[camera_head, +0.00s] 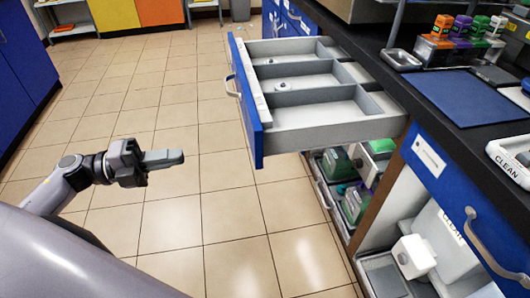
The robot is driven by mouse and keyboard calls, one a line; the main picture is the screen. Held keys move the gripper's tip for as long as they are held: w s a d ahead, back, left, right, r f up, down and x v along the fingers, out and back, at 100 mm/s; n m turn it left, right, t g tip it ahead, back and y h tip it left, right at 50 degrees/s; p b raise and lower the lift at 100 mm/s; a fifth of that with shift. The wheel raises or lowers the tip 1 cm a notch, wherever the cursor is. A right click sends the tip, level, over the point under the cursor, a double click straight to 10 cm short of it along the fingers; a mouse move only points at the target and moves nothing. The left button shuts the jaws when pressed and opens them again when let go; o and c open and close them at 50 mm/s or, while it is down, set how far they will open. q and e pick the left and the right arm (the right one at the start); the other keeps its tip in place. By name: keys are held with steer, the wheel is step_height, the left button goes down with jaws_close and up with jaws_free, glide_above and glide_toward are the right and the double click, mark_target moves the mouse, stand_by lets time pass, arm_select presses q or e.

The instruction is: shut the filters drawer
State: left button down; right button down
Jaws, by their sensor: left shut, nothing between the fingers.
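A drawer (255,125) with a blue front stands pulled out from under the black bench top in the middle of the view. Its grey inside is split into compartments, with small pale items in two of them. A pale handle (232,87) is on the outer face of its front. I cannot read a label on it. My left gripper (180,156) is shut and empty, over the floor to the left of the drawer front, apart from it and pointing right. My right gripper is not in view.
Below the drawer is an open shelf (340,215) with green-topped boxes. A closed blue drawer (440,185) with a handle is at right. Tiled floor (190,215) is clear at left.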

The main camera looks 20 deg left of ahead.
mark_target(253, 146)
arm_select(q)
steer(key=x, duration=1.4)
steer(key=shift+s+d, duration=0.1)
